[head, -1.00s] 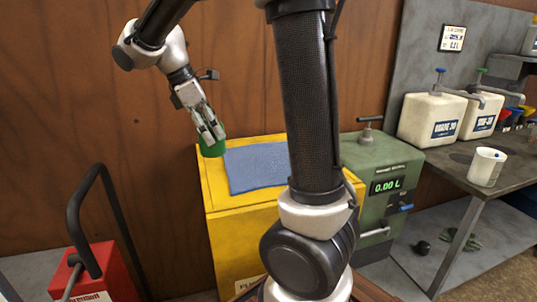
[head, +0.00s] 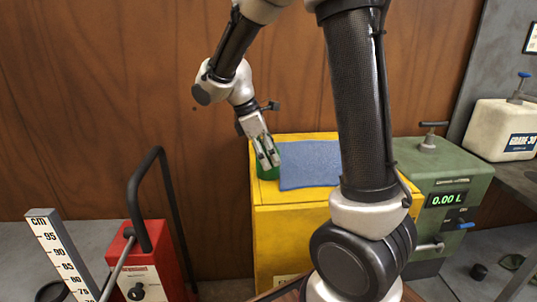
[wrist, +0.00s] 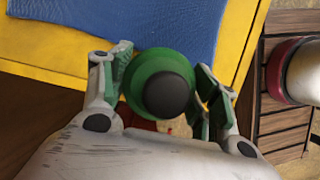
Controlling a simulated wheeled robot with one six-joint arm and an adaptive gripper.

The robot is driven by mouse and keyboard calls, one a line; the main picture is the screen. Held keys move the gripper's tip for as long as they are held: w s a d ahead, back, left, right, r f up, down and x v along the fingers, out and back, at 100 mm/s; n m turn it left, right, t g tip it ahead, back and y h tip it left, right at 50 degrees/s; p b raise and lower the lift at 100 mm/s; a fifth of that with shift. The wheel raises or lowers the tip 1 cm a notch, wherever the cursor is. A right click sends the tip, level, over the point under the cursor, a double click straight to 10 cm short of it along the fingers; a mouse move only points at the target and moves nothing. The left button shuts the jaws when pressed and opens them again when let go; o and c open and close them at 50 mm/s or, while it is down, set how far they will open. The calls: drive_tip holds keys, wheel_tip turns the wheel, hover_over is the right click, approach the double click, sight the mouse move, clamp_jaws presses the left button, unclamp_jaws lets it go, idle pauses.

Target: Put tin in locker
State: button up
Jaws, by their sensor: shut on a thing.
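A green tin (head: 266,173) with a dark round cap is held between the fingers of my gripper (head: 267,158). In the wrist view the tin (wrist: 160,85) sits between two fingers with green pads, its cap towards the camera. The yellow locker (head: 290,222) stands against the wood wall, with a blue cloth (head: 308,164) on its top. In the head view the tin overlaps the left end of the locker's top, beside the cloth. I cannot tell whether it touches the locker. The locker's right front is hidden behind my arm.
A green machine (head: 455,172) reading 0.00 L stands right of the locker. A white jug (head: 497,130) is on a bench at right. A red unit (head: 145,262) with a black handle and a cm scale (head: 62,255) stand at left.

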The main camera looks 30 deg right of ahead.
drive_tip(key=shift+f, duration=0.15)
drive_tip(key=o, duration=1.3)
drive_tip(key=shift+f, duration=0.1)
